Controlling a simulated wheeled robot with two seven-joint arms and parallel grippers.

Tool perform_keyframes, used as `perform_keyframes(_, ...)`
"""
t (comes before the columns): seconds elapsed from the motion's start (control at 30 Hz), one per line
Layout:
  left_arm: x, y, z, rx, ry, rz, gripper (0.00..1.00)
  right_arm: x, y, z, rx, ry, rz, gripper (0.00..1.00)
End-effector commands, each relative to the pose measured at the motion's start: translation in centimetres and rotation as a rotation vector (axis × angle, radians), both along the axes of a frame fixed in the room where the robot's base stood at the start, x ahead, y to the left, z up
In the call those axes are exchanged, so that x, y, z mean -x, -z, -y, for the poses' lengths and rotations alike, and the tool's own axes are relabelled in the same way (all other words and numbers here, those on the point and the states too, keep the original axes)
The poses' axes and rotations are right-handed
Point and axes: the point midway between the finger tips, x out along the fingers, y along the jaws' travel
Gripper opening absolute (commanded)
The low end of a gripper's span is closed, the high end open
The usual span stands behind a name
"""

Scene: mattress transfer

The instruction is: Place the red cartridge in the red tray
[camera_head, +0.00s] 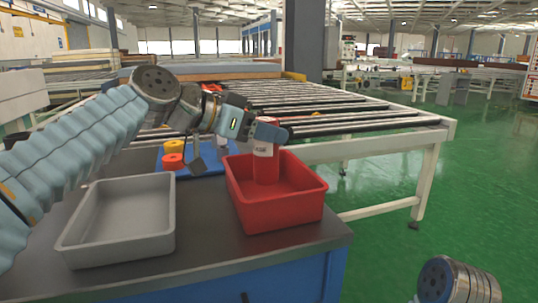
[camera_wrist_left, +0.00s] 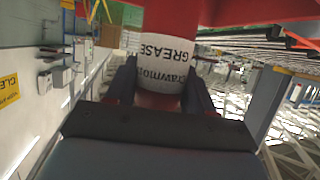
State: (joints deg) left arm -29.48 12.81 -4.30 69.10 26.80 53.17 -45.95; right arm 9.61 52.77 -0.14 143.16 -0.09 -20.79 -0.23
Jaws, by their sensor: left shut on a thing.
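The red cartridge (camera_head: 265,167) is a red cylinder with a white label, and it stands about upright inside the red tray (camera_head: 285,213). I cannot tell whether its lower end touches the tray floor. My left gripper (camera_head: 266,135) is shut on its upper part. In the left wrist view the cartridge (camera_wrist_left: 165,50) sits between my two dark fingers, with GREASE on its label. The red tray is on the right part of the dark table. My right gripper is not in view; only part of my right arm shows at the lower right.
An empty grey tray (camera_head: 120,217) stands on the table (camera_head: 205,254) left of the red tray. Behind them is a blue mat (camera_head: 215,162) with red and yellow round pieces (camera_head: 173,155). A roller conveyor (camera_head: 330,112) runs behind the table. Green floor lies to the right.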

Motion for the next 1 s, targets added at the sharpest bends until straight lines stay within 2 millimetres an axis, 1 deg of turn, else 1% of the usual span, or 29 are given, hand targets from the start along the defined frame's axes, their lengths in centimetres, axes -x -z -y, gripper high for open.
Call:
perform_keyframes(0.1,-1.1,2.0,0.9,-0.001,0.001,-0.004,0.16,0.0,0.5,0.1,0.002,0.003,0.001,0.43)
perform_keyframes(0.23,-1.0,4.2,0.9,0.0,0.0,-0.002,0.16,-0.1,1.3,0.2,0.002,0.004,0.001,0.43)
perform_keyframes(0.33,-1.0,4.7,0.8,0.0,0.0,0.0,0.16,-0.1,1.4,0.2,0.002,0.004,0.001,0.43)
perform_keyframes(0.57,-1.0,4.6,0.8,0.0,0.0,0.0,0.16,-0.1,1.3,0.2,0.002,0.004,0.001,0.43)
perform_keyframes(0.67,-1.0,5.0,0.8,0.0,0.0,0.0,0.16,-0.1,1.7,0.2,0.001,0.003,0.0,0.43)
perform_keyframes(0.7,-1.0,4.9,0.8,-0.001,0.0,-0.001,0.57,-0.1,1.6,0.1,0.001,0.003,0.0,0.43)
perform_keyframes(0.83,-1.0,4.9,0.8,-0.001,0.0,-0.001,0.77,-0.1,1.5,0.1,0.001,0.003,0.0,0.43)
perform_keyframes(0.87,-1.0,4.8,0.8,-0.001,0.0,-0.001,0.79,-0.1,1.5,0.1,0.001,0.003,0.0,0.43)
perform_keyframes(1.0,-1.0,4.8,0.8,-0.001,0.0,-0.001,0.79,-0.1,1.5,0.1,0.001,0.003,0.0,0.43)
